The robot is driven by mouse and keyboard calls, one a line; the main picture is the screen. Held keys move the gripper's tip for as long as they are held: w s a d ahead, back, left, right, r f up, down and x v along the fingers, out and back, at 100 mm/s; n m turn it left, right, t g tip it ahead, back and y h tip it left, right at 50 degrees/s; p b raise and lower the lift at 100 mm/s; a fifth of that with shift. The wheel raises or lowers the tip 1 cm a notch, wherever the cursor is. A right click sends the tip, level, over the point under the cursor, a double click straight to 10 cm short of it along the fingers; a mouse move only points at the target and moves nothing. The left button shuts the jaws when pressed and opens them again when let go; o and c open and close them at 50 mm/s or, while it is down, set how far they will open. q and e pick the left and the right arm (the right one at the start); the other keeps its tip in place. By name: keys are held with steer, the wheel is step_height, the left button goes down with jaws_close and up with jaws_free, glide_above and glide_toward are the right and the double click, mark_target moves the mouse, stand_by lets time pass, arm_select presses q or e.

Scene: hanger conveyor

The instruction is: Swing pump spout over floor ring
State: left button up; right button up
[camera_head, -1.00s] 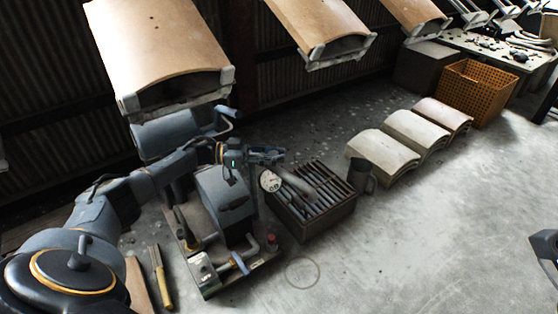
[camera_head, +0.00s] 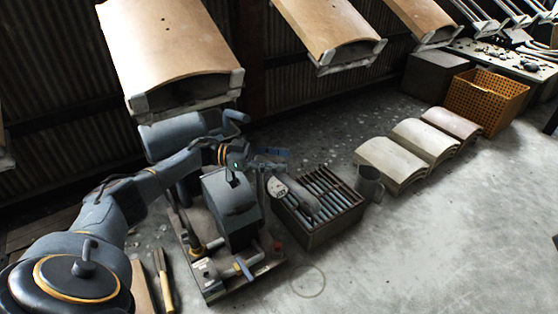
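The pump (camera_head: 232,208) is a blue-grey housing on a dark base plate, left of centre. A pale spout (camera_head: 302,196) reaches right from beside it, over a slatted metal box. The floor ring (camera_head: 309,281) is a thin, faint circle on the concrete, in front of the box and right of the base plate. The spout's end is over the slats, not the ring. My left gripper (camera_head: 272,160) is by the spout's upper end, behind the pump housing. Its fingers are small and dark, so contact and opening cannot be told. My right gripper is not in view.
The slatted box (camera_head: 322,228) stands right of the pump, with a grey mug-like can (camera_head: 369,183) beside it. Curved tiles (camera_head: 392,160) and an orange crate (camera_head: 487,96) lie farther right. Large tiles (camera_head: 168,45) hang above. The floor at front right is clear.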

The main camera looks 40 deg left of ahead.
arm_select(q)
steer(key=shift+d, duration=0.15)
steer(key=v, duration=1.2)
stand_by(0.4)
